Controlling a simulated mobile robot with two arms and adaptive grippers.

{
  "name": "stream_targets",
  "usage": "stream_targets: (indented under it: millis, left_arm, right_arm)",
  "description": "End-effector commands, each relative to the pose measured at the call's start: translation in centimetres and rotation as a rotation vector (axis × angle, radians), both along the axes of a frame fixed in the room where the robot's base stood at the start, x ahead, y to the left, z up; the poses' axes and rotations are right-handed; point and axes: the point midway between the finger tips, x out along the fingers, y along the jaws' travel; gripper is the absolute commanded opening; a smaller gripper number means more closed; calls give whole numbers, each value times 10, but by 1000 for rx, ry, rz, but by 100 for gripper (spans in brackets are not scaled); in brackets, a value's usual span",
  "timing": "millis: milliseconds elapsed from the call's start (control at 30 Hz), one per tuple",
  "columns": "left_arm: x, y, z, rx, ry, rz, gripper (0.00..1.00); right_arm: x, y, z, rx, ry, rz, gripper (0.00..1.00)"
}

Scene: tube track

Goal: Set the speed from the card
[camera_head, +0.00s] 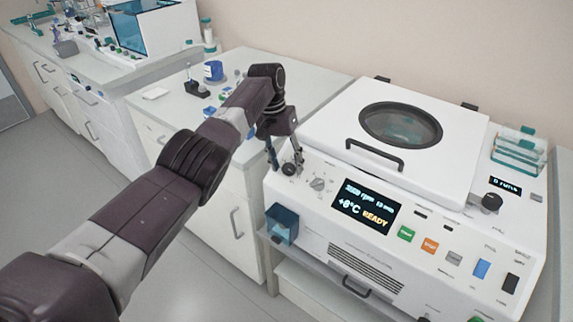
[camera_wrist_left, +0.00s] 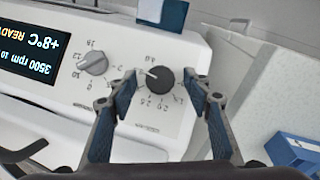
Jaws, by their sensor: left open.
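The white centrifuge-like machine (camera_head: 330,160) has a dark dial knob (camera_wrist_left: 160,80) at the left end of its front panel. In the left wrist view, which is upside down, the knob's white pointer faces upper left; the printed scale is too small to read surely. My left gripper (camera_head: 284,163) is open at this knob; in the wrist view its fingertips (camera_wrist_left: 163,88) stand on either side, apart from it. A grey knob (camera_head: 319,184) sits beside it. The display (camera_head: 366,209) reads 3500 rpm, +8°C, READY. I cannot make out a card. My right gripper is out of view.
A teal box (camera_head: 282,224) hangs at the machine's left front corner. Coloured buttons (camera_head: 430,246) line the panel. A tube rack (camera_head: 518,150) stands at right. The bench behind holds a blue-labelled jar (camera_head: 213,71). A blue box (camera_wrist_left: 293,150) shows in the wrist view.

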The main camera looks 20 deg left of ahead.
Motion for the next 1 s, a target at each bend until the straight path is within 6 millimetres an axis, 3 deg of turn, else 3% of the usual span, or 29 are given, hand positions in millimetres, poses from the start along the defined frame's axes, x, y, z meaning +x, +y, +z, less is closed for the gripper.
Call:
stream_targets:
  millis: [500,700,1000]
  left_arm:
    - [1,18,96,0,-2,1,46]
    - [0,21,111,0,0,1,46]
    - [0,22,113,0,0,1,46]
  right_arm:
    - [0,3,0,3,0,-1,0]
    - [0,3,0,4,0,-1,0]
    - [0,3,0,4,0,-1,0]
